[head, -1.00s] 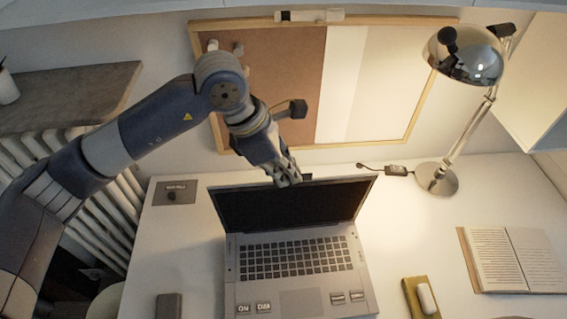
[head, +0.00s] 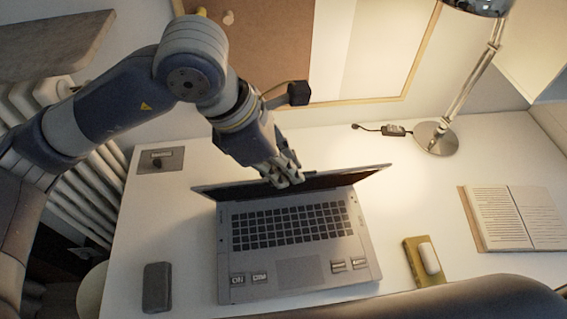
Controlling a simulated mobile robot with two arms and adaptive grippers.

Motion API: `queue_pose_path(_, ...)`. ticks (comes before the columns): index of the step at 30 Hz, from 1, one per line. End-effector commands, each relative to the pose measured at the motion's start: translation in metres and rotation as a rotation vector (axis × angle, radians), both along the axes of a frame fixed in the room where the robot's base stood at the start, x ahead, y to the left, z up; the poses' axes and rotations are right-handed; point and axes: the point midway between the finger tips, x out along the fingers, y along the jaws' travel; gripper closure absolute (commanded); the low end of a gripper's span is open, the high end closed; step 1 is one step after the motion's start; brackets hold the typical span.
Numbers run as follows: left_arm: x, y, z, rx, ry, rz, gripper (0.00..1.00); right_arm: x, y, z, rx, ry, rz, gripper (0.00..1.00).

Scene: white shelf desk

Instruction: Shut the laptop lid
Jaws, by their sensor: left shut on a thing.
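The laptop (head: 295,240) stands on the white desk with its keyboard facing me. Its lid (head: 345,181) is tilted well forward over the back of the keyboard, partly closed, with only a narrow dark strip of screen showing. My left gripper (head: 287,181) is at the middle of the lid's top edge, its fingers shut on the lid. The fingers hide part of the lid's edge. My right gripper does not show; a dark rounded shape at the bottom right may be part of my own body.
A grey block (head: 157,287) lies left of the laptop. A mouse (head: 429,258) on a yellow-green pad (head: 411,250) and an open book (head: 515,218) lie to the right. A chrome lamp (head: 437,138) stands behind. A small dark card (head: 160,160) lies at the back left.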

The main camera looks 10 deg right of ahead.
Motion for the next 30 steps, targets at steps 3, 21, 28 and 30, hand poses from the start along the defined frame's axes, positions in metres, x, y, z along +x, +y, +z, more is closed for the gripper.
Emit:
queue_pose_path(3, 0.0, 0.004, -0.008, 0.019, 0.013, 0.007, 1.0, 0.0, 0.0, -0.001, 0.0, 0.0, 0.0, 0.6)
queue_pose_path(21, 0.001, 0.002, -0.003, 0.009, 0.002, 0.004, 0.75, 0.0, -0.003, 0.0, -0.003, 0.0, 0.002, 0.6)
queue_pose_path(28, 0.001, 0.006, 0.009, 0.008, -0.001, 0.005, 0.75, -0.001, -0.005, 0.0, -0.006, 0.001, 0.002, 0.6)
queue_pose_path(30, 0.001, 0.01, 0.019, 0.007, -0.003, 0.005, 0.75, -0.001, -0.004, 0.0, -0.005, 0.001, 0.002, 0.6)
